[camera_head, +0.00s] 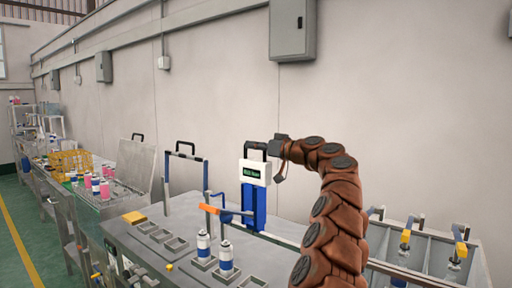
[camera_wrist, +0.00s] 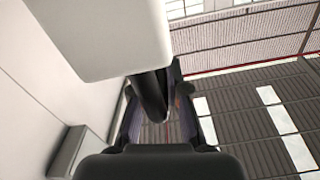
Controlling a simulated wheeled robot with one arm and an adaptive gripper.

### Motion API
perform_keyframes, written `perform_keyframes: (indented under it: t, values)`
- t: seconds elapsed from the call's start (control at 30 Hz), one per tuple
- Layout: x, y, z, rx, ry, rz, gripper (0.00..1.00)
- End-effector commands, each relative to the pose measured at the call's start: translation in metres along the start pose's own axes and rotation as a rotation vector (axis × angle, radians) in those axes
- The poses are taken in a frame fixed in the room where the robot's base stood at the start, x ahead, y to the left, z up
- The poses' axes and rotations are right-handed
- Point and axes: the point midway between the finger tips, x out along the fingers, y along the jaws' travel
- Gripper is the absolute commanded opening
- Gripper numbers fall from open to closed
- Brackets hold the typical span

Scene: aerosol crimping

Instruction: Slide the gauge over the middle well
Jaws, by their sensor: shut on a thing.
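The gauge (camera_head: 255,172) is a white box with a green display and a black handle on top, at the front of a blue upright (camera_head: 253,207) behind the wells. My gripper (camera_head: 276,147) is shut on the gauge's black handle from the right. In the wrist view, the white gauge body (camera_wrist: 100,35) fills the upper left, and the dark handle lies between my fingers (camera_wrist: 160,105). Small square wells (camera_head: 176,244) run in a line along the grey bench. Two white-and-blue cans (camera_head: 203,246) (camera_head: 225,258) stand upright in wells. I cannot tell which well the gauge lines up with.
An orange-ended lever (camera_head: 209,209) sticks out left of the gauge near the cans. A blue-and-grey frame (camera_head: 187,156) stands to the left. A yellow block (camera_head: 134,217) lies at the bench's left end. A grey bin (camera_head: 428,258) with dividers stands at right.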

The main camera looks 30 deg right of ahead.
Motion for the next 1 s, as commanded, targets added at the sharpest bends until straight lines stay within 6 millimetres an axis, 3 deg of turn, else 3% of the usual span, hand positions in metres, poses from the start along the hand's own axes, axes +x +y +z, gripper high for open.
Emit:
perform_keyframes:
  t: [0.23, 0.27, 0.5, 1.0]
  values:
    - [0.0, 0.0, 0.0, -0.001, 0.0, 0.0, 0.0]
    - [0.0, 0.0, 0.0, -0.001, 0.0, 0.0, 0.15]
    - [0.0, 0.0, 0.0, -0.001, 0.0, 0.0, 0.39]
    - [-0.01, -0.001, -0.002, -0.001, 0.003, 0.0, 0.39]
